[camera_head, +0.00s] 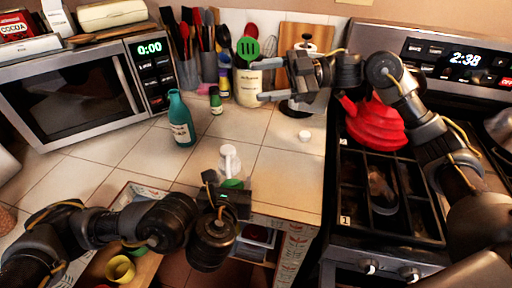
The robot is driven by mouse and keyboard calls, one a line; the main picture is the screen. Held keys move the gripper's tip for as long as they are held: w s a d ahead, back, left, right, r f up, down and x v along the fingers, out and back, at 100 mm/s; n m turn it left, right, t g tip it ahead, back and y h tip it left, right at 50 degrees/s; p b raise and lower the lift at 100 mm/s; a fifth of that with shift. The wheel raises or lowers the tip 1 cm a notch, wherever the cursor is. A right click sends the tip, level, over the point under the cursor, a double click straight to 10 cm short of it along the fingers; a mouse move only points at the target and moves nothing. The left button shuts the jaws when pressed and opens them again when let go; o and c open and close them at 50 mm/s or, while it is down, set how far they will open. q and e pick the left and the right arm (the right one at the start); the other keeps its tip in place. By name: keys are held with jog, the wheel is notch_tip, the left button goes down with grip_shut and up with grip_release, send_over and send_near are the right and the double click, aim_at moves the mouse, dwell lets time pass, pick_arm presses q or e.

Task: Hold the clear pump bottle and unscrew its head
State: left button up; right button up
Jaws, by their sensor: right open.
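A whitish bottle (230,163), which looks like the pump bottle, stands at the counter's front edge. Its lower part is hidden behind my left gripper (228,186), with a bit of green showing there. The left gripper's fingers are hidden by its own body, so I cannot see whether they touch the bottle. My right gripper (262,80) is open above the back of the counter, its two fingers pointing left. It is well apart from the bottle, to its upper right.
A small white round piece (304,136) lies on the tiles. A teal bottle (181,120) and a small green bottle (215,100) stand left of centre. The microwave (70,84) is at left. A red kettle (376,124) sits on the stove. An open drawer (152,262) is below.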

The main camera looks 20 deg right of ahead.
aim_at(231, 181)
jog(key=s+a+f+m+g+h, duration=0.1)
jog(key=s+a+f+g, duration=0.1)
jog(key=s+f+g, duration=0.3)
jog(key=s+a+f+m+g+h, duration=0.1)
jog(key=s+a+f+h, duration=0.15)
jog(key=f, duration=0.45)
jog(key=shift+y, duration=0.35)
jog(key=shift+s+x, duration=0.1)
jog(key=shift+x, duration=1.75)
jog(key=shift+s+x, duration=0.15)
jog(key=shift+x, duration=1.75)
jog(key=shift+d, duration=0.1)
